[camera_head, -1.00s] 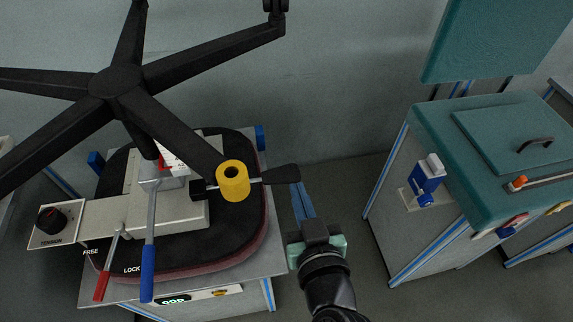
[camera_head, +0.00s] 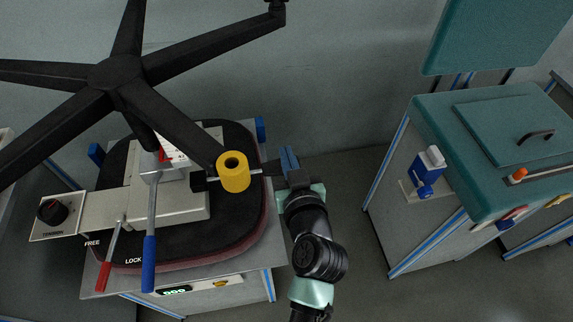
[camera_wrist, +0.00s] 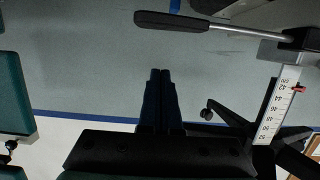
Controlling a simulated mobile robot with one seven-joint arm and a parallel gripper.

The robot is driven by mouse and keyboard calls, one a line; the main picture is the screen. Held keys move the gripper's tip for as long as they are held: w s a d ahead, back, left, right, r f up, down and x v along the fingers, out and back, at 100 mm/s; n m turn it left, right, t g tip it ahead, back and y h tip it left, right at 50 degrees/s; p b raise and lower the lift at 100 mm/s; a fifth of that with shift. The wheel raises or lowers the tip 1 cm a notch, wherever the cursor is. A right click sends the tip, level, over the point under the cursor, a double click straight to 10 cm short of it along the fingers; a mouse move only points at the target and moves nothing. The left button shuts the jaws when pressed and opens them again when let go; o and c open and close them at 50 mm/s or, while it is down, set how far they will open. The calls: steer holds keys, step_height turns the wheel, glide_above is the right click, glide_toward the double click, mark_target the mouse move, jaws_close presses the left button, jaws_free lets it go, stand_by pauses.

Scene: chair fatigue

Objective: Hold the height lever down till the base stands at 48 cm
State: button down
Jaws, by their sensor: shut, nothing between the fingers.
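The upturned chair's height lever is a thin metal rod with a black paddle (camera_head: 272,168), right of the seat mechanism. In the wrist view the paddle (camera_wrist: 172,21) lies across the top, above my fingertips in the picture with a gap between. My gripper (camera_head: 289,158) has blue fingers and is shut and empty at the paddle's outer end, which it partly hides in the head view; the fingers (camera_wrist: 160,74) also show in the wrist view. The black five-arm base (camera_head: 115,72) stands raised. A white height scale (camera_wrist: 276,108) has a red pointer near 42.
A blue-handled lever (camera_head: 149,262), a red-handled lever (camera_head: 104,274) and a black tension knob (camera_head: 50,212) lie farther left. A teal-topped cabinet (camera_head: 440,120) stands right, with open floor between.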

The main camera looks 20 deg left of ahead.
mark_target(254, 172)
steer(key=shift+w+a+f+b, duration=0.15)
steer(key=shift+f+b, duration=0.2)
steer(key=shift+f, duration=0.75)
steer(key=shift+w+a+f+b, duration=0.1)
steer(key=shift+f+b, duration=0.2)
steer(key=shift+f, duration=0.75)
